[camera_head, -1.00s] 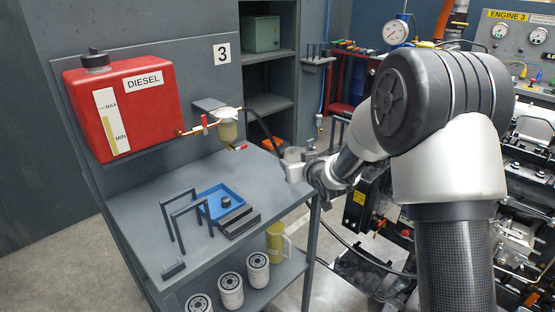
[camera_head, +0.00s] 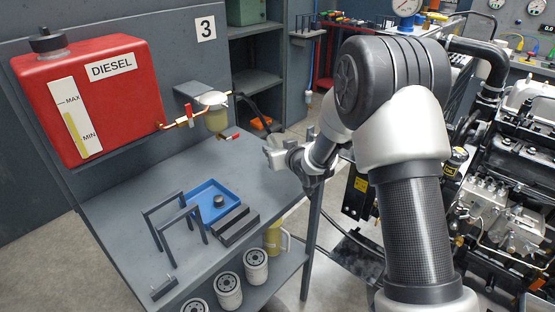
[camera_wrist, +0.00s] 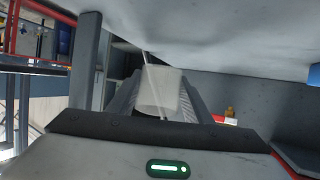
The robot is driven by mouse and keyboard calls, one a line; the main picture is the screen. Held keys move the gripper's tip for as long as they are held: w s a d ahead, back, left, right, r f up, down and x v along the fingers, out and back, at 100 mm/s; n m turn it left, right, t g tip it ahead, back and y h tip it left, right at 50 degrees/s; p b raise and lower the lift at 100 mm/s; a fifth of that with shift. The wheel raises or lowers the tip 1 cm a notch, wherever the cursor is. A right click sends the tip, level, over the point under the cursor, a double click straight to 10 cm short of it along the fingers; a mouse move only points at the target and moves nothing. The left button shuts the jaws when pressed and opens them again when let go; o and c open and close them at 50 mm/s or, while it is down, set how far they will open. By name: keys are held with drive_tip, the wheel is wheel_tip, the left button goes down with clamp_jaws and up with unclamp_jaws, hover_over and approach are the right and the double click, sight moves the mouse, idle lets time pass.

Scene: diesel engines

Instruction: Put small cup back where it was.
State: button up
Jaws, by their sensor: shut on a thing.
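My gripper (camera_head: 279,156) is at the back right corner of the grey workbench, right of the fuel filter's bowl. It is shut on the small cup, a pale, translucent cup (camera_wrist: 160,92) that sits between the two fingers in the wrist view. In the head view the cup (camera_head: 274,141) is small and partly hidden by the gripper. I cannot tell from the head view whether it touches the bench.
The workbench (camera_head: 258,183) holds a blue tray (camera_head: 226,191), grey stands (camera_head: 168,222) and dark blocks. A red diesel tank (camera_head: 120,65) and filter bowl (camera_head: 216,121) are above it. White filters (camera_head: 256,267) and a yellowish jug (camera_head: 272,238) stand below. An engine (camera_head: 515,170) is at right.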

drive_tip(key=shift+f, duration=1.75)
drive_tip(key=shift+f+b, duration=0.25)
drive_tip(key=shift+b, duration=0.3)
drive_tip(key=o, duration=1.2)
drive_tip(key=shift+r, duration=0.1)
